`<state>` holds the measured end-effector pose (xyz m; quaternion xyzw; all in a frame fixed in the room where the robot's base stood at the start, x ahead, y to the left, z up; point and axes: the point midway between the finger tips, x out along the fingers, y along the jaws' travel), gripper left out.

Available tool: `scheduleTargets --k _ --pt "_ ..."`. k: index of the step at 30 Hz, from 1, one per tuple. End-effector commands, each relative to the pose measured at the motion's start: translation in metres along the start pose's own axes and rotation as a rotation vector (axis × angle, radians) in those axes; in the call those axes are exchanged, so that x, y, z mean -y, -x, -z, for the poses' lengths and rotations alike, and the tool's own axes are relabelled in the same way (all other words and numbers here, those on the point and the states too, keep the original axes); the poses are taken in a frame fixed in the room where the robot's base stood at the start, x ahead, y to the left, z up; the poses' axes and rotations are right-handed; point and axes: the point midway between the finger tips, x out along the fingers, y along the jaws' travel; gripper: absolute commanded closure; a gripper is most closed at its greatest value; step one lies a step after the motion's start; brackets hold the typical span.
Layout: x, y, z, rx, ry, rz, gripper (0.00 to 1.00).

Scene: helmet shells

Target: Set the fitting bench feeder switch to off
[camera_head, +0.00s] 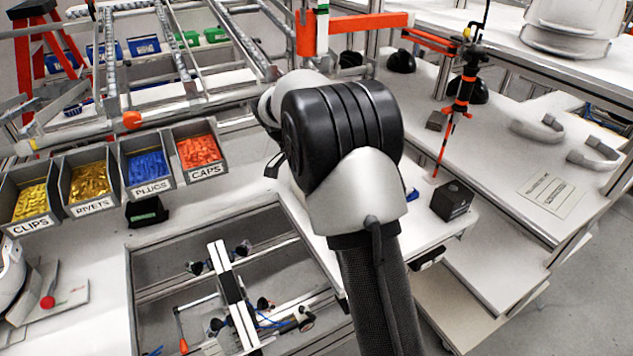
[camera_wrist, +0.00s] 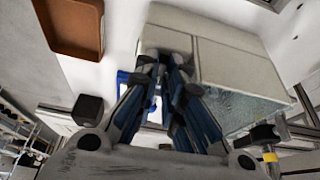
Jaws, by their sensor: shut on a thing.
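My gripper (camera_wrist: 165,75) shows in the wrist view, its two dark, blue-sided fingers drawn together at the tips. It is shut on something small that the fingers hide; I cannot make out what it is. The tips are in front of a pale grey box-like housing (camera_wrist: 235,72), and I cannot tell whether they touch it. A bit of blue shows just left of the fingers and between them. I cannot identify the feeder switch or its setting in either view. In the head view my own arm covers the gripper.
In the wrist view a brown tray (camera_wrist: 75,28) lies upper left and a black block (camera_wrist: 87,108) sits left of the fingers. In the head view are labelled part bins (camera_head: 148,168), an open frame well (camera_head: 170,258), a black box (camera_head: 452,200) and a hanging orange-black tool (camera_head: 465,92).

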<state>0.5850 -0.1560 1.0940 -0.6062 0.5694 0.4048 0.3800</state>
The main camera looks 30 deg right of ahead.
Motion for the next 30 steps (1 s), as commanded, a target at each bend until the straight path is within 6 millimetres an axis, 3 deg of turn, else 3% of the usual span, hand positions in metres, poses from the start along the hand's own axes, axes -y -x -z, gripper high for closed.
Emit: scheduleTargets --k 18,19,27,30 --pt "0.0007 -0.0001 -0.0001 0.001 -0.043 -0.016 1.00" --pt "0.0007 0.0000 -0.0001 0.001 -0.043 -0.016 0.90" --pt "0.0005 -0.0001 -0.0001 0.001 -0.042 -0.016 0.72" --pt "0.0006 -0.0002 -0.0001 0.001 -0.041 -0.016 0.71"
